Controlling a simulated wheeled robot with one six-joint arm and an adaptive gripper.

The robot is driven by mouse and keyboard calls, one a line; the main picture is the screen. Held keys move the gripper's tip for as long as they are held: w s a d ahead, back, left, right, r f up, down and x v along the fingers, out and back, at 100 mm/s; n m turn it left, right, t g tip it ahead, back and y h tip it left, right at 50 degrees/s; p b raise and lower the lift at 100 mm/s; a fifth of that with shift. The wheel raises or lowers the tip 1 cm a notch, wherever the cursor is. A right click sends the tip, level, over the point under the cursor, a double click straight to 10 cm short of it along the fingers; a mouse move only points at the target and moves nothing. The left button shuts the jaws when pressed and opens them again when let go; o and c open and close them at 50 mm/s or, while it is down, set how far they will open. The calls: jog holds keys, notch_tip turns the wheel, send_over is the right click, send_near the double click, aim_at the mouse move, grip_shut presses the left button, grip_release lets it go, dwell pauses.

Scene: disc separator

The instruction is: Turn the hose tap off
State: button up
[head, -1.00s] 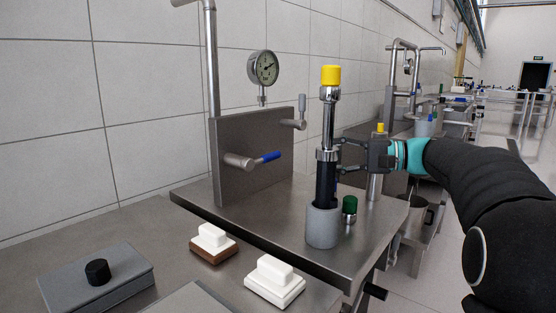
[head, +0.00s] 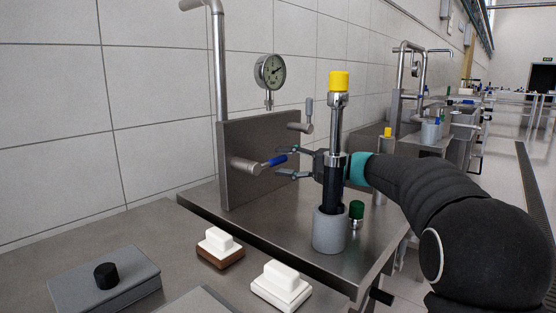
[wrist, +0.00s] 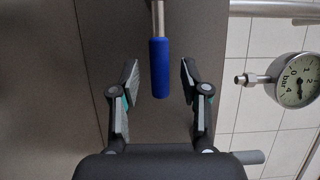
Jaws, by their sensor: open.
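The hose tap has a blue lever handle (head: 277,160) on a metal stem that sticks out from the steel panel (head: 246,186). In the wrist view the blue handle (wrist: 159,68) lies between my open fingers, with a gap on each side. My gripper (head: 287,162) is open around the handle's end, one finger above and one below in the head view. It does not visibly touch the handle. The gripper's body is partly hidden behind the upright tool with the yellow cap.
The tool with the yellow cap (head: 339,81) stands in a grey cup (head: 330,232) in front of my wrist. A green-capped part (head: 356,210) stands beside it. A pressure gauge (head: 270,71) and a small lever (head: 308,112) are above the panel. White-topped blocks (head: 281,287) lie in front.

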jog(key=shift+x, duration=1.1)
grip_shut()
